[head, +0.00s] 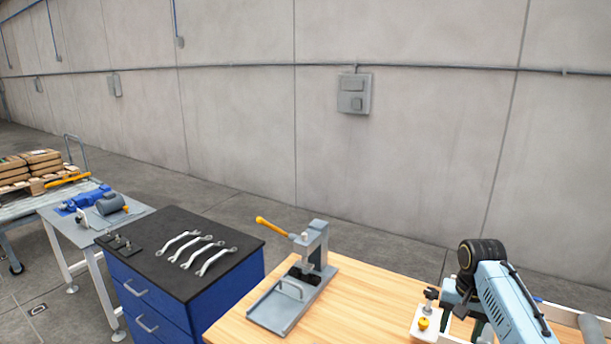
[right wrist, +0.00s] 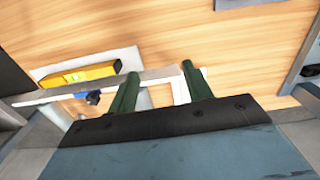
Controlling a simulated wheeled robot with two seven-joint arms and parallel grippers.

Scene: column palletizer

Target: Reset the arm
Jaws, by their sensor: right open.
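My right arm (head: 505,305), light blue with a dark joint, reaches in at the lower right of the head view, over the wooden table. My right gripper (right wrist: 160,88) is open, with two dark green fingers apart in the right wrist view. A grey bar passes at the fingers; I cannot tell whether they touch it. Nothing is clearly held. In the head view the fingers are partly hidden behind the arm. My left gripper is not in view.
A grey press (head: 310,265) with an orange lever stands on the wooden table (head: 375,305) left of my arm. A yellow block (right wrist: 82,75) lies on a white plate near the fingers. A blue cabinet (head: 225,292) bears several wrenches. Table between press and arm is clear.

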